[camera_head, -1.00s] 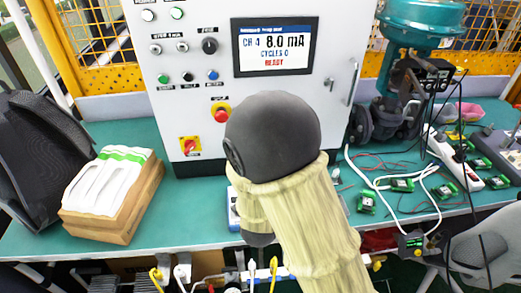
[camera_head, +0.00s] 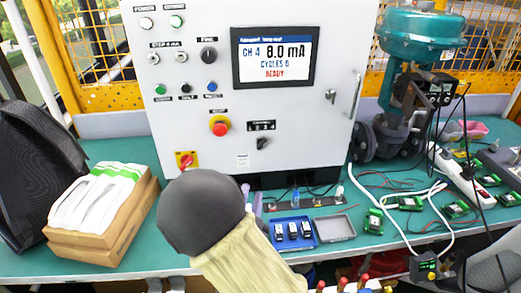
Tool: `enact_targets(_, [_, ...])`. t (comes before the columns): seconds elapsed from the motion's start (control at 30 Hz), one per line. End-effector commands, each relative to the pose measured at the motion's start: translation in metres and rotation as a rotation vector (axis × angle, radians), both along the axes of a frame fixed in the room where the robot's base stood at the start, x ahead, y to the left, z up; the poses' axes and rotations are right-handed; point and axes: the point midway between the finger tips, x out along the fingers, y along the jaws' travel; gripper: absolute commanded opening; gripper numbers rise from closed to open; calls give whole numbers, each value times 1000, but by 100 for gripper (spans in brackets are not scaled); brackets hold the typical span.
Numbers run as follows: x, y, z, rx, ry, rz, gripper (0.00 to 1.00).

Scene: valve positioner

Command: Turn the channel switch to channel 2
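The control cabinet (camera_head: 310,130) stands upright on the green table. Low on its front is a black rotary switch (camera_head: 263,144) below a dark label strip, likely the channel switch; its lettering is too small to read. The display (camera_head: 274,56) reads CH 4, 8.0 mA, CYCLES 0 and READY. Another black knob (camera_head: 208,55) sits left of the display. My arm, with a dark rounded joint and pale sleeve, rises from the bottom, left of and below the rotary switch. My gripper does not show.
A red emergency button (camera_head: 220,128) and a red-yellow switch (camera_head: 186,161) are on the cabinet. A blue tray (camera_head: 292,234) and grey tray (camera_head: 335,228) lie in front. A cardboard box (camera_head: 105,232) is left; a teal valve actuator (camera_head: 420,38) stands right.

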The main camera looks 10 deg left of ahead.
Motion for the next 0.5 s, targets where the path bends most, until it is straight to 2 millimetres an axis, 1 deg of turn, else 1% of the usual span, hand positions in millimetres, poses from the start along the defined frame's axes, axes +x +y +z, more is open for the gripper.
enact_targets(0.03, [8,-1,4,0,-2,-2,32])
enact_targets(0.5, [87,-5,26,-1,-1,-2,32])
